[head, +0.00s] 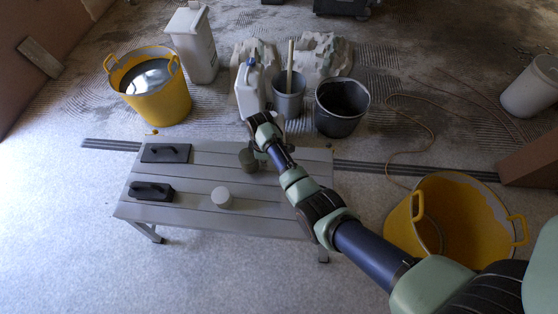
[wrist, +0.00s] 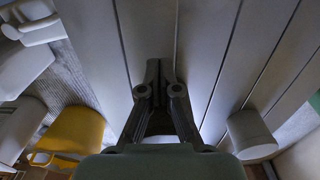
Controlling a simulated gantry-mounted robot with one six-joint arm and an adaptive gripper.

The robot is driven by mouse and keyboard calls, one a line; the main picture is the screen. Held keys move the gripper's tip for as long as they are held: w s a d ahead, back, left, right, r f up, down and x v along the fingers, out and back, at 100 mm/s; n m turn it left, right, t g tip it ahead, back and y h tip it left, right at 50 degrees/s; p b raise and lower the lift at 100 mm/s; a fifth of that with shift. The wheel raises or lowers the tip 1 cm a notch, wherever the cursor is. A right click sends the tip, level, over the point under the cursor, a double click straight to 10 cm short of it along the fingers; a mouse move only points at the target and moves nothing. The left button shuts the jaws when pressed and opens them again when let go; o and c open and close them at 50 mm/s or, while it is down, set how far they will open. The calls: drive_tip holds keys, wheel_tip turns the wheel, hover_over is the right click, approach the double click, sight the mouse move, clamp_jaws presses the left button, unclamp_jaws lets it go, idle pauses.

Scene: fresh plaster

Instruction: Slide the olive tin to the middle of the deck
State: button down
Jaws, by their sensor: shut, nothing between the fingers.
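The olive tin (head: 248,160) stands upright on the grey slatted deck (head: 270,210), towards its back and right of its middle in the head view. My gripper (head: 261,154) is low over the deck, just to the right of the tin. I cannot tell from this angle whether they touch. In the wrist view my gripper (wrist: 160,66) is shut and empty, its fingertips together over bare slats. I cannot make out the olive tin in the wrist view; my gripper's body may hide it.
A pale round tin (head: 221,197) stands nearer the deck's front; it seems to show in the wrist view (wrist: 250,134). Two black-handled floats (head: 165,153) (head: 151,192) lie at the left. Buckets and a white jug (head: 250,90) stand behind the deck. Its front right is bare.

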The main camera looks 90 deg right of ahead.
sight(243, 160)
drive_tip(key=w+b, duration=0.1)
drive_tip(key=w, duration=0.1)
drive_tip(key=w+b, duration=0.2)
drive_tip(key=w, duration=0.1)
drive_tip(key=w+f+b, duration=0.1)
drive_tip(key=w, duration=0.1)
drive_tip(key=shift+w+d, duration=0.3)
drive_tip(key=shift+d, duration=0.05)
drive_tip(key=shift+w+r, duration=0.3)
